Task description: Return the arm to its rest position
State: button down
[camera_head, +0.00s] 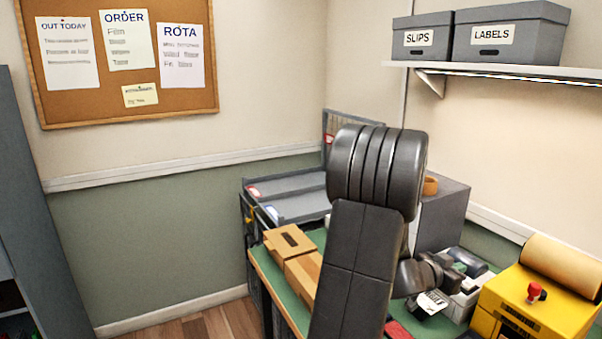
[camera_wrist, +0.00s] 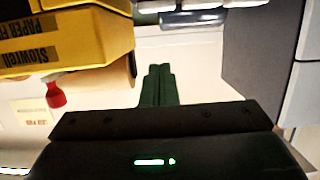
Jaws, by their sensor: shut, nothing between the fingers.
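My arm rises in the middle of the head view, with its elbow high and its forearm largely hidden behind it. My gripper (camera_wrist: 157,86) shows in the wrist view as two dark green fingers pressed together, with nothing between them. In the head view the wrist end points right, above the bench, close to the yellow paper machine (camera_head: 528,312). The fingers are small and hard to make out there. In the wrist view the machine (camera_wrist: 75,45) appears at the upper left with its red knob (camera_wrist: 55,95), apart from the fingers.
A brown paper roll (camera_head: 560,268) tops the machine. A grey block (camera_head: 440,215) stands behind my arm. Brown boxes (camera_head: 285,241) and grey trays (camera_head: 300,197) lie left of my arm. Above right is a shelf (camera_head: 520,72) with two grey boxes. Open floor shows lower left.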

jog(key=v, duration=0.3)
jog(key=shift+w+a, duration=0.1)
jog(key=shift+a, duration=0.05)
dwell(0.3)
